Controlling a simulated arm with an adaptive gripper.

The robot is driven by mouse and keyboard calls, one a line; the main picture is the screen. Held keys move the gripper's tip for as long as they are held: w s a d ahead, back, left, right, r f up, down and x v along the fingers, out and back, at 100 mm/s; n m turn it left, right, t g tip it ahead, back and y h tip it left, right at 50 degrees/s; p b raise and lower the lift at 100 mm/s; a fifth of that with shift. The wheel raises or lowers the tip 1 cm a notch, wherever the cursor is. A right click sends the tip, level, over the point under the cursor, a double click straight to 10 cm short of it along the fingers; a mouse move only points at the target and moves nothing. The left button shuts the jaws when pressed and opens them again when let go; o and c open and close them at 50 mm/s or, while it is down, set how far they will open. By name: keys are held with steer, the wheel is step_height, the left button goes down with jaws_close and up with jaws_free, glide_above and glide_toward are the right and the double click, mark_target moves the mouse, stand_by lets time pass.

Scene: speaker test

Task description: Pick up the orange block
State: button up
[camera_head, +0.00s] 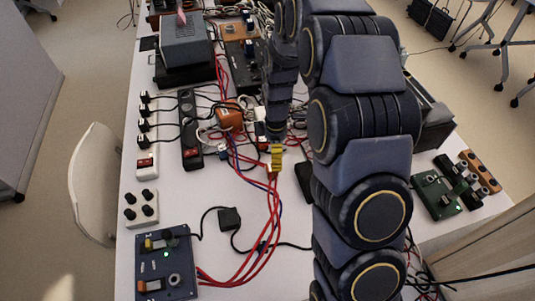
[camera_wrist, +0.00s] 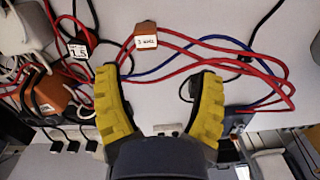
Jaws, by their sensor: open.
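A larger orange block (camera_head: 230,118) sits among cables left of my gripper in the head view. In the wrist view an orange block (camera_wrist: 52,93) lies left of the left finger, crossed by cables. A smaller orange-brown block (camera_wrist: 145,36) with a white label sits on red wires, beyond the fingertips and nearer the left one. In the head view this small block (camera_head: 271,172) shows just below the fingertips. My gripper (camera_wrist: 158,78) has yellow ribbed fingers, spread apart with nothing between them. In the head view my gripper (camera_head: 277,157) points down over the table.
Red and blue wires (camera_head: 268,215) run to a blue circuit box (camera_head: 168,262). A black power strip (camera_head: 190,130) and plugs stand left. A grey device (camera_head: 186,42) is at the back left. The white table (camera_head: 190,205) has bare room at front left.

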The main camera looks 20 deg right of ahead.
mark_target(268, 166)
steer(key=f, duration=0.1)
steer(key=w+f+n, duration=0.2)
steer(key=f, duration=0.1)
steer(key=shift+d, duration=0.35)
steer(key=f, duration=0.7)
steer(key=shift+s+a+f, duration=0.15)
steer(key=shift+a+f, duration=0.1)
steer(key=shift+f, duration=0.15)
jaws_close()
